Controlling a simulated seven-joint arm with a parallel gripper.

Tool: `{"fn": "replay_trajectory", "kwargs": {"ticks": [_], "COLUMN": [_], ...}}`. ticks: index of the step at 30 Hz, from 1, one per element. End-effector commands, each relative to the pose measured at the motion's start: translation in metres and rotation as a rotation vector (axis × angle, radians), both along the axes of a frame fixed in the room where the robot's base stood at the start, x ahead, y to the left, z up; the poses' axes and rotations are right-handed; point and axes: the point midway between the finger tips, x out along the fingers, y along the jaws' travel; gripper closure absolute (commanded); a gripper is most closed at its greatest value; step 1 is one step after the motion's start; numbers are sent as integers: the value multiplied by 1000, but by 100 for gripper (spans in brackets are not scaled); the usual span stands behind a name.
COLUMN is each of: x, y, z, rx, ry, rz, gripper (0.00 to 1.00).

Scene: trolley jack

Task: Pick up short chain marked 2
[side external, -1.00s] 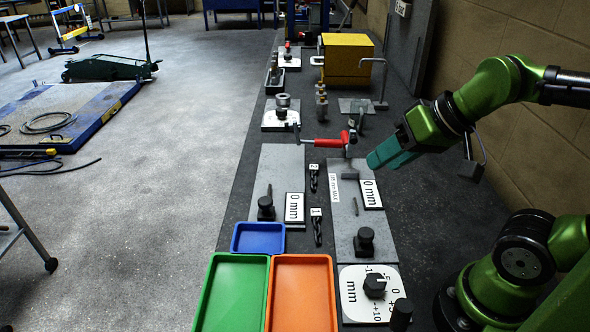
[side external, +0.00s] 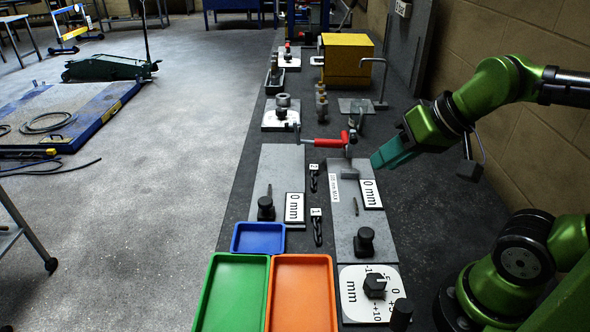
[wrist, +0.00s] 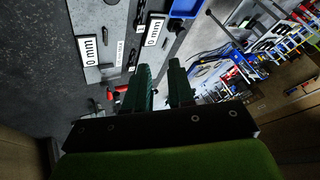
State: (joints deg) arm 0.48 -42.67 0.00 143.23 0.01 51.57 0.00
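The short chain marked 2 (side external: 314,184) is a small dark chain lying on the dark bench mat in the side view. It lies just below its white tag 2 (side external: 313,168), between two grey plates. A similar chain (side external: 318,233) lies nearer the camera, below the tag 1 (side external: 316,212). My gripper (side external: 374,163) is above the bench, to the right of chain 2 and apart from it. In the wrist view my gripper (wrist: 160,78) has its two dark green fingers spread with nothing between them. I cannot clearly make out chain 2 in the wrist view.
The left grey plate (side external: 283,165) and right grey plate (side external: 345,222) carry dark knobs and 0 mm labels. A red-handled tool (side external: 328,143) stands behind the chains. Blue (side external: 258,238), green (side external: 231,292) and orange (side external: 301,292) trays stand at the front. A yellow box (side external: 346,58) is farther back.

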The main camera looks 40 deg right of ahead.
Motion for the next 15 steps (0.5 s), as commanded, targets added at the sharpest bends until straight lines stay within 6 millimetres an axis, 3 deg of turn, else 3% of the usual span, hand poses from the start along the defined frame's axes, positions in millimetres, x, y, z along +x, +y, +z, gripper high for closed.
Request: {"fn": "replay_trajectory", "kwargs": {"ticks": [4, 8, 15], "x": [13, 49, 129], "y": [-7, -17, -38], "z": [-16, -21, -36], "rx": [-16, -99, -374], "ry": [88, 179, 318], "rz": [-29, 11, 479], "gripper": [77, 77, 77]}}
